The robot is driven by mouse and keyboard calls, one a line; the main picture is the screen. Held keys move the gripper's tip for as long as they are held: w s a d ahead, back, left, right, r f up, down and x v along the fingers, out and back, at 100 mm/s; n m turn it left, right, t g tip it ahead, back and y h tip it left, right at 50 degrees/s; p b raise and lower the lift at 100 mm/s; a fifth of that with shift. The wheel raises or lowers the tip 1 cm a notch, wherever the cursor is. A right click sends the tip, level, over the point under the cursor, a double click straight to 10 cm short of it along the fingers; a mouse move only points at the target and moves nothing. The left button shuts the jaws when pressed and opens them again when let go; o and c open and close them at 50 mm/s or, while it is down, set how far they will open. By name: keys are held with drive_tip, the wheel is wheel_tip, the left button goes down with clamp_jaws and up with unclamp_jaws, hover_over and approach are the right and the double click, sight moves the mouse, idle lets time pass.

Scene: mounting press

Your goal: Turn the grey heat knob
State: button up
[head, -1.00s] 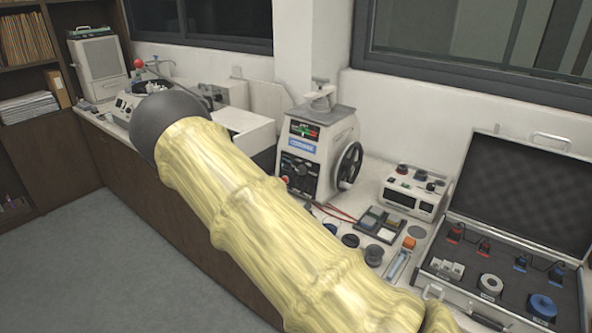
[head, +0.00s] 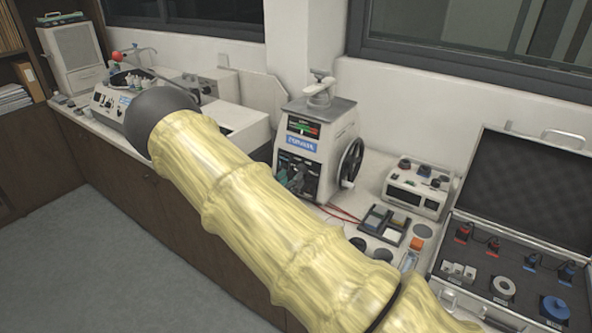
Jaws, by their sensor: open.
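The mounting press (head: 330,131) stands on the bench in the middle of the head view, with a coloured gauge and blue label on its front. Below the label is a dark control panel (head: 284,157). My sleeved yellow arm crosses the picture from the lower right.
A black handwheel (head: 351,163) sits on the press's right side. To the right are a small instrument box (head: 416,187), a tray of samples (head: 383,224) and an open padded case (head: 525,190). Another machine (head: 112,100) stands at the left. My arm hides some of the bench front.

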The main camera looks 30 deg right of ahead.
sight(299, 171)
drive_tip(key=p+x, duration=0.1)
drive_tip(key=x, duration=0.3)
drive_tip(key=shift+d+r, duration=0.1)
drive_tip(key=shift+r, duration=0.05)
drive_tip(key=shift+w+d+p, duration=0.25)
drive_tip(key=shift+d+p, duration=0.05)
drive_tip(key=c, duration=1)
